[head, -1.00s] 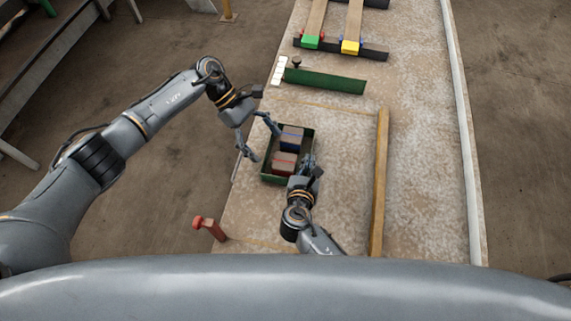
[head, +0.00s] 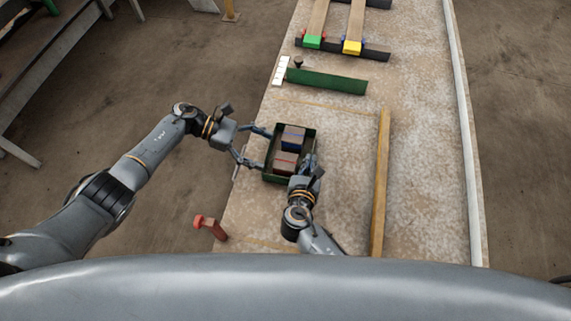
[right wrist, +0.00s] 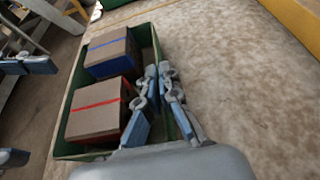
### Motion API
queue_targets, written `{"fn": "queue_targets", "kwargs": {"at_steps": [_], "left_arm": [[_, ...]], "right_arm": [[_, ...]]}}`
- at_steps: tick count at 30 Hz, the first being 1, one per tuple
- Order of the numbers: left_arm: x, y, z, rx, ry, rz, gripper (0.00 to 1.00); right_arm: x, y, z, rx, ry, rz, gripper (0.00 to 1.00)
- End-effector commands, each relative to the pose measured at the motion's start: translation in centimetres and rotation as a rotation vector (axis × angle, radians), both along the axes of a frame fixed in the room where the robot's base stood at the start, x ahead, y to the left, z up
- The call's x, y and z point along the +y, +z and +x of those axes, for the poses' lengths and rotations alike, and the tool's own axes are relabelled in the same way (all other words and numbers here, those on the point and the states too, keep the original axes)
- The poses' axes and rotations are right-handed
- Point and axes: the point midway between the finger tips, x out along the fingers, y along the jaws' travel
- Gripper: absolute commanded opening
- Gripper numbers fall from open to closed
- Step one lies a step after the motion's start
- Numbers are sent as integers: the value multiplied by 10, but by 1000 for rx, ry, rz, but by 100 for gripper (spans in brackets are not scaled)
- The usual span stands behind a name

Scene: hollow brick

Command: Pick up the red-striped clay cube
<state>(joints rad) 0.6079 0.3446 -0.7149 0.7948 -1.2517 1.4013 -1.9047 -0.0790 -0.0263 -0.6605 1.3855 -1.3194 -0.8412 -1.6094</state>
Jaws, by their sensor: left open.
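The red-striped clay cube (head: 285,161) lies in the near half of a green tray (head: 264,171). In the right wrist view the cube (right wrist: 96,106) shows a brown top with a red stripe. My left gripper (head: 264,148) is open and empty at the tray's left side, its fingers pointing right; its fingers also show at the left of the right wrist view. My right gripper (right wrist: 160,72) is shut on the tray's right wall, one finger inside and one outside. It appears at the tray's right side in the head view (head: 309,160).
A blue-striped cube (head: 293,137) sits behind the red-striped one in the tray. A wooden rail (head: 380,185) runs to the right. A green bar (head: 326,81) lies farther back. A red-topped post (head: 210,227) stands at the table's near left edge.

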Motion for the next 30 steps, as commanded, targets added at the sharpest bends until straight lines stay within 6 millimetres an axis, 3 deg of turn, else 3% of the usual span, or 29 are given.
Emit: {"fn": "queue_targets", "kwargs": {"at_steps": [10,18,27,30], "left_arm": [[-40,-18,-14,1,-1,-2,83],[-44,-21,-15,0,-1,1,83],[-44,-20,-15,-1,-1,1,25],[-44,-20,-15,-1,-1,0,25]], "right_arm": [[1,1,0,-1,2,1,0],[1,1,0,-1,1,1,0],[1,1,0,-1,1,1,0],[1,1,0,-1,1,1,0]]}}
